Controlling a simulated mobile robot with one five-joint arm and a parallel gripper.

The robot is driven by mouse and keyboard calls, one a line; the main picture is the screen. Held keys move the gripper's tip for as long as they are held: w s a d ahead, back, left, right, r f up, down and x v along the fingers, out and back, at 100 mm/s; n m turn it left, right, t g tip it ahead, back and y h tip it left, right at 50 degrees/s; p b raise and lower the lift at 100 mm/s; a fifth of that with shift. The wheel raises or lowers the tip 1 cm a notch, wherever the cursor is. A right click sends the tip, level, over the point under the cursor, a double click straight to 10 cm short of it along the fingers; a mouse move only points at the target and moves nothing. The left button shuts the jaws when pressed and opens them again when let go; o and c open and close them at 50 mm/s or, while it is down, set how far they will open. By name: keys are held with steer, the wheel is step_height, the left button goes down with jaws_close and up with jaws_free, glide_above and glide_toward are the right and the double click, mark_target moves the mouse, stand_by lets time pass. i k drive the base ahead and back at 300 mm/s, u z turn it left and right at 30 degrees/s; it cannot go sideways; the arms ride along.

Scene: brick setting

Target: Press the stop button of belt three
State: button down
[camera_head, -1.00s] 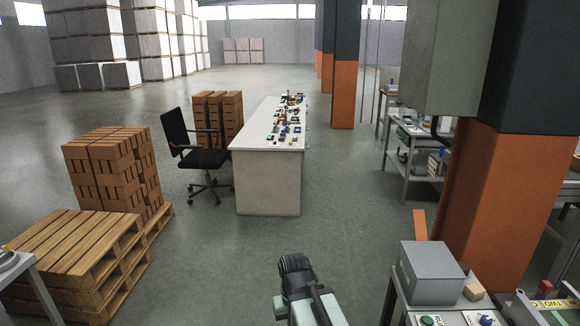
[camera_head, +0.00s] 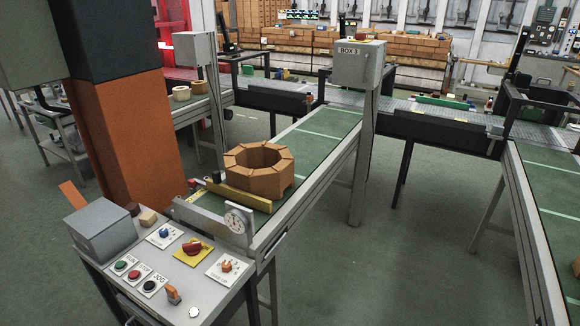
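A control panel (camera_head: 207,300) stands at lower left, at the near end of a green belt (camera_head: 318,135). It has a green button (camera_head: 120,265) labelled RUN, a red button (camera_head: 134,275) labelled STOP and a black button (camera_head: 149,286) labelled JOG. A red knob (camera_head: 192,247) sits on a yellow plate. I cannot read a belt number on this panel. A grey box (camera_head: 358,68) on a post beside this belt reads BOX 3. A second green belt (camera_head: 552,195) runs at the right edge. My gripper is not in view.
A ring of bricks (camera_head: 258,170) lies on the near belt behind a dial gauge (camera_head: 236,222). An orange and black pillar (camera_head: 125,140) stands behind. Floor is clear between the belts.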

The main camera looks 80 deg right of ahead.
mark_target(134, 274)
steer(key=k, duration=0.4)
steer(key=z, duration=3.55)
steer(key=k, duration=1.45)
steer(key=u, duration=1.3)
steer(key=i, duration=1.45)
steer(key=z, duration=0.05)
